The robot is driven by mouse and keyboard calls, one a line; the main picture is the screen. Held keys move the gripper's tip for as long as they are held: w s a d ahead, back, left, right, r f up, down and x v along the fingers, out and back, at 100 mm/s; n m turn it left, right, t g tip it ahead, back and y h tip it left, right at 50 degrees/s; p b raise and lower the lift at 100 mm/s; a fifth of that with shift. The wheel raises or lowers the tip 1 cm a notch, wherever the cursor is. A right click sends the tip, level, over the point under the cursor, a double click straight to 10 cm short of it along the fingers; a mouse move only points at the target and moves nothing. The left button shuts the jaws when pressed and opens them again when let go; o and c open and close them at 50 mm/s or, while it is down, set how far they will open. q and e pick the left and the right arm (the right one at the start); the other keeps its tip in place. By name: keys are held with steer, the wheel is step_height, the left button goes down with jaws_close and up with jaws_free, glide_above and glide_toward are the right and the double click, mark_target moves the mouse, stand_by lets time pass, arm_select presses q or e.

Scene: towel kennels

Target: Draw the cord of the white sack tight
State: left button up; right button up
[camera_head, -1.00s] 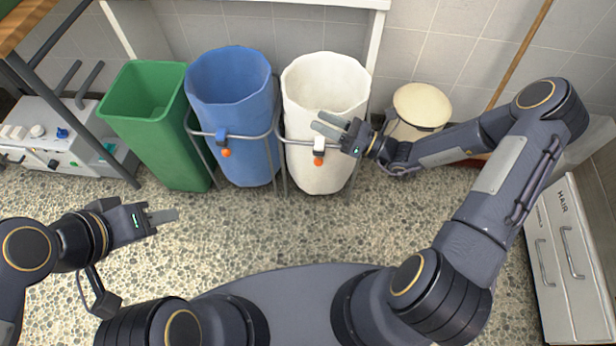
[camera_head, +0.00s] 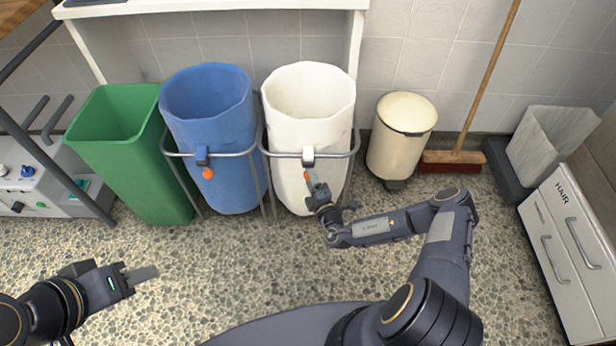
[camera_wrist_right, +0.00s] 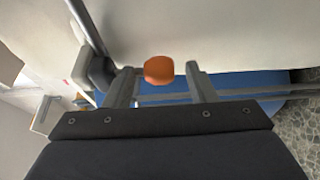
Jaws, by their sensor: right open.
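The white sack (camera_head: 311,100) stands open-mouthed in a grey wire stand. A white cord lock (camera_head: 308,155) sits at the front, with an orange pull (camera_head: 306,174) hanging just below it. My right gripper (camera_head: 315,187) is in front of the sack at the pull, partly covering it. In the right wrist view, the orange pull (camera_wrist_right: 159,70) lies between the fingertips of the open right gripper (camera_wrist_right: 162,82), with gaps on both sides. My left gripper (camera_head: 138,273) is over the floor at the left, away from the sacks; its opening is hard to judge edge-on.
A blue sack (camera_head: 208,105) with its own orange pull (camera_head: 208,173) stands left of the white one, and a green bin (camera_head: 125,140) further left. A cream pedal bin (camera_head: 395,150), a broom (camera_head: 455,158) and a drawer cabinet (camera_head: 572,250) are at the right.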

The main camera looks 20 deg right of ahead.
steer(key=shift+w+a, duration=0.15)
steer(key=shift+w, duration=1.15)
arm_select(q)
steer(key=shift+f, duration=0.35)
